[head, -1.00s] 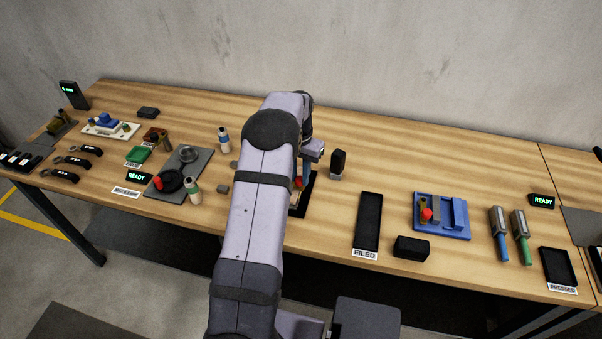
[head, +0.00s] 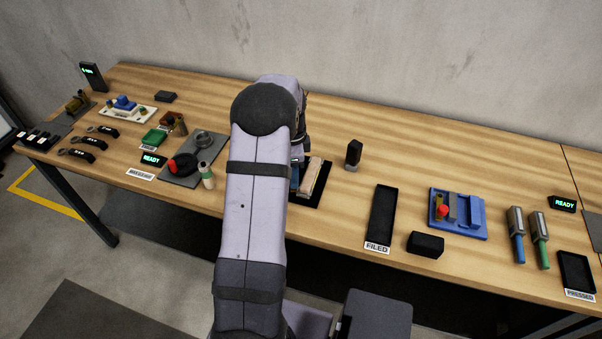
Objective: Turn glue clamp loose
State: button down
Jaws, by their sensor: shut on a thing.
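My gripper (head: 297,165) is mostly hidden behind my arm, low over the left part of a black mat (head: 310,202) in the middle of the table. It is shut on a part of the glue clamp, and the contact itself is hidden. Of the clamp, only a small blue part (head: 294,180) shows beside my arm; the rest is hidden. A pale wooden block (head: 312,175) lies on the mat just right of the gripper.
A small black-topped block (head: 354,152) stands right of the mat. A black tray (head: 382,213) labelled FILED, a black block (head: 426,244) and a blue fixture (head: 470,216) lie further right. A grey plate (head: 193,160) and a white bottle (head: 207,176) are left of my arm. The back of the table is mostly clear.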

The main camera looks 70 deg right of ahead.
jog(key=w+m, duration=0.1)
jog(key=m, duration=0.1)
jog(key=shift+w+a+m, duration=0.25)
jog(key=shift+w+m, duration=0.05)
jog(key=shift+w, duration=0.1)
jog(key=shift+w+r+m, duration=0.1)
jog(key=shift+w+m, duration=0.7)
jog(key=shift+m, duration=0.3)
jog(key=c, duration=1.5)
grip_release()
jog(key=shift+a, duration=0.1)
jog(key=shift+r+b, duration=1.15)
jog(key=shift+r, duration=2.5)
